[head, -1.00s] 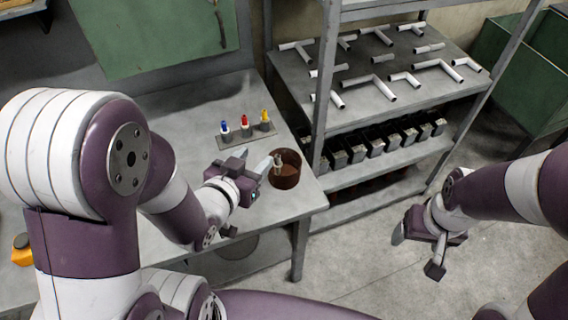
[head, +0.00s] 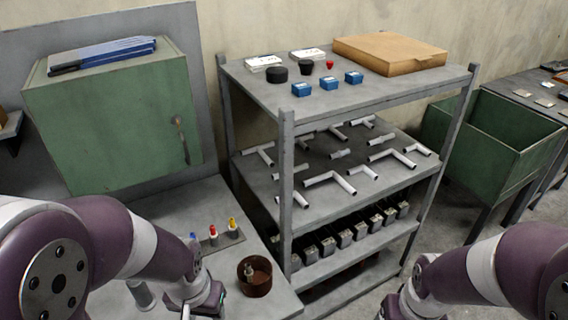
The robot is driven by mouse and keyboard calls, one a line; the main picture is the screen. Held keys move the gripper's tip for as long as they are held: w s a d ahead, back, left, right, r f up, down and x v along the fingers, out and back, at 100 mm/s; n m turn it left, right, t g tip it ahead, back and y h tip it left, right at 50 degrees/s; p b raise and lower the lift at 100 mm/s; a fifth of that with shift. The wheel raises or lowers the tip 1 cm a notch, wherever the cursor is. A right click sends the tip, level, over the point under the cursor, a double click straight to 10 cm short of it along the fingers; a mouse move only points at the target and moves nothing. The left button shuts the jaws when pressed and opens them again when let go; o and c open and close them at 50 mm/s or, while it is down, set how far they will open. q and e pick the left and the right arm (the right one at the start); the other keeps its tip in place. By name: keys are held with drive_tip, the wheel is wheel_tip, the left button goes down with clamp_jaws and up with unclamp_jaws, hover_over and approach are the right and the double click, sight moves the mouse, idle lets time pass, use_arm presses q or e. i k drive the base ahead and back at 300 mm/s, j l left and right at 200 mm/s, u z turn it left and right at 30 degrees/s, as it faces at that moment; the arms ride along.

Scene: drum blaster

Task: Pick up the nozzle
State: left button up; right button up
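No part is clearly recognisable as the nozzle. A small pale metal piece (head: 249,271) stands in a round brown pot (head: 263,286) on the grey workbench (head: 183,214); it could be the nozzle, but I cannot tell. Behind the pot, a small rack (head: 222,243) holds blue, red and yellow-tipped pieces. My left gripper (head: 196,306) is low at the bottom edge, left of the pot and apart from it; its fingers are mostly cut off.
A metal shelf (head: 275,90) stands right of the bench, with blue boxes (head: 302,89), dark round pieces, a red piece (head: 330,64) and a cardboard box (head: 389,54) on top. White pipes and black items fill lower levels. Green cabinet (head: 115,125) left, green bin (head: 500,140) right.

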sight(232, 225)
drive_tip(key=u, duration=1.5)
drive_tip(key=i+l+z, duration=0.15)
drive_tip(key=z, duration=0.7)
drive_tip(key=i+l+u, duration=0.1)
drive_tip(key=l, duration=0.8)
drive_tip(key=i+l+u, duration=0.1)
drive_tip(key=l, duration=0.8)
drive_tip(key=i+l, duration=0.35)
drive_tip(key=i+u, duration=0.05)
drive_tip(key=i, duration=0.05)
